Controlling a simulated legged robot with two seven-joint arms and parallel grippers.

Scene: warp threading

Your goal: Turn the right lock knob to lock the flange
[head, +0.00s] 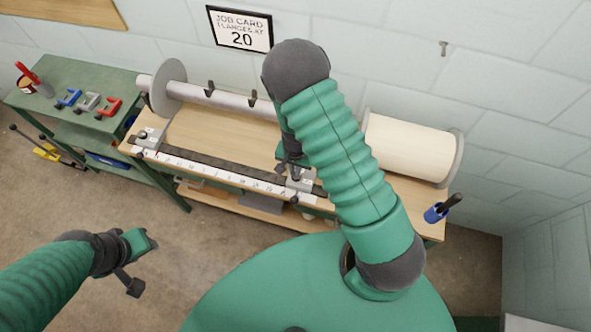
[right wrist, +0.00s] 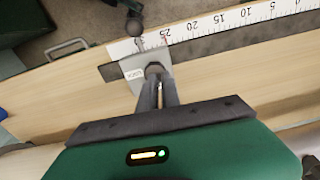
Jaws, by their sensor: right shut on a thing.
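My right gripper (head: 292,168) reaches down to the grey right-hand block (head: 301,181) on the ruled rail, partly hidden by my arm. In the right wrist view its fingers (right wrist: 157,84) are shut on the dark lock knob (right wrist: 154,68), which stands on a grey plate marked LOCK (right wrist: 134,72). How far the knob is turned cannot be told. A round grey flange (head: 171,88) stands on the shaft at left. My left gripper (head: 143,264) hangs over the floor, away from the bench; its jaw opening is unclear.
The rail's white scale (head: 215,173) runs along the wooden bench's front edge, with a similar block (head: 150,139) at its left end. A cream roll (head: 407,146) lies at right, near a blue holder (head: 436,213). A green side table (head: 62,112) bears several clamps.

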